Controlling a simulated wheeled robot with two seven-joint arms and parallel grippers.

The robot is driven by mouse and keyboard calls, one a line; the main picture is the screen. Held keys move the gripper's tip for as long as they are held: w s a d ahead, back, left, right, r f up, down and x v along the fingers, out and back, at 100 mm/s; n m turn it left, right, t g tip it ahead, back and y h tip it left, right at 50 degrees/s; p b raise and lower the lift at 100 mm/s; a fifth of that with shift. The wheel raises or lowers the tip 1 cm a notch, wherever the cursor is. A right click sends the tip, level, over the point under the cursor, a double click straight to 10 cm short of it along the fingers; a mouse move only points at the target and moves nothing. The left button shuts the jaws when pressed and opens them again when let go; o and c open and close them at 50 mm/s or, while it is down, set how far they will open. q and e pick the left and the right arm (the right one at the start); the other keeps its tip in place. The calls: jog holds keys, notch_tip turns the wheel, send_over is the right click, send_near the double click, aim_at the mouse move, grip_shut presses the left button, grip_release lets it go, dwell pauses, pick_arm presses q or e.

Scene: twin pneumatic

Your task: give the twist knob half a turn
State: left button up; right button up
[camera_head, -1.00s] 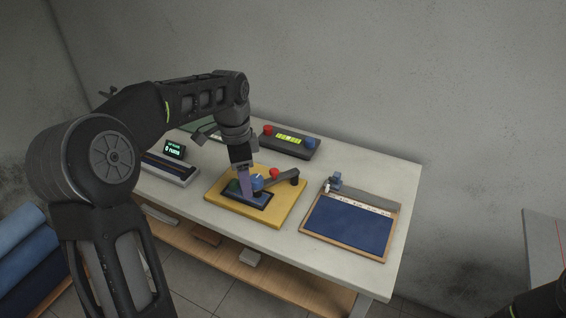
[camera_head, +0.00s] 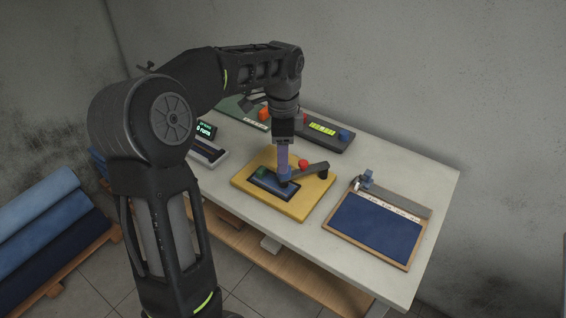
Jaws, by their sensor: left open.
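A yellow board (camera_head: 309,205) on the table carries a dark-framed blue plate (camera_head: 268,184), a small green part (camera_head: 262,172), and a dark swing arm (camera_head: 309,170) with a red ball (camera_head: 303,164). A small blue part (camera_head: 285,182) sits at the arm's left end. I cannot tell for certain which of these is the twist knob. My left gripper (camera_head: 283,170) points straight down, open, its purple-grey fingers just above or at the blue part and partly hiding it. Whether they touch it is unclear. My right gripper is not in view.
Behind stands a dark box (camera_head: 335,141) with a yellow-green display and a blue button (camera_head: 344,135). A framed navy board (camera_head: 375,229) lies at the right. A counter display (camera_head: 205,129) stands at the left. Bare tabletop lies between the boards.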

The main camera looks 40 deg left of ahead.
pick_arm(q)
jog(key=shift+f, duration=1.95)
grip_shut()
